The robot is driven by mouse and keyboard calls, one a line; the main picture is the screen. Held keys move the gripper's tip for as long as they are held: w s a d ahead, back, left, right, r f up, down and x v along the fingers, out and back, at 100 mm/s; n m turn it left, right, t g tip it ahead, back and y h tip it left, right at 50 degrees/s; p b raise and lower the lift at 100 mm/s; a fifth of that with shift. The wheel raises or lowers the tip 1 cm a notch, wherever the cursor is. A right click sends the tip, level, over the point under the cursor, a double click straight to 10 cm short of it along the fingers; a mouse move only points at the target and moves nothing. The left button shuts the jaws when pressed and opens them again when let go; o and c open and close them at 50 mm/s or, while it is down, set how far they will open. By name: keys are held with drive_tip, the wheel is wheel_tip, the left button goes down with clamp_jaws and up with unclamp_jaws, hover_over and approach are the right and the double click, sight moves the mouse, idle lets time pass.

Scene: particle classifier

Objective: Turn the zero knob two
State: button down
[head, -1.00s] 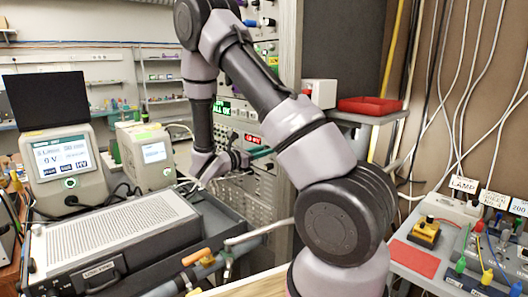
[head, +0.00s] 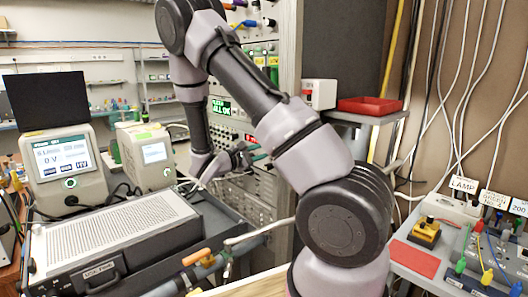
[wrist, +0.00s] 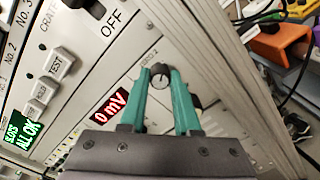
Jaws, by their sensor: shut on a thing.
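A partly covered label ending in "2" is just beyond the fingertips. A red "0 mV" display (wrist: 109,107) is left of the fingers. In the head view my gripper (head: 258,154) is at the rack's front, and the knob is too small or hidden to make out there.
A green "ALL OK" display (wrist: 22,133), TEST switch (wrist: 61,62) and OFF label are on the panel. A rack edge strip (wrist: 200,62) runs close right of the fingers. A red tray (head: 370,105) is on a shelf.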

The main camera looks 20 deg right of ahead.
idle(0.3)
drive_tip(key=c, duration=0.9)
unclamp_jaws()
drive_tip(key=v, duration=1)
drive_tip(key=shift+s+a, duration=0.1)
drive_tip(key=shift+a, duration=0.3)
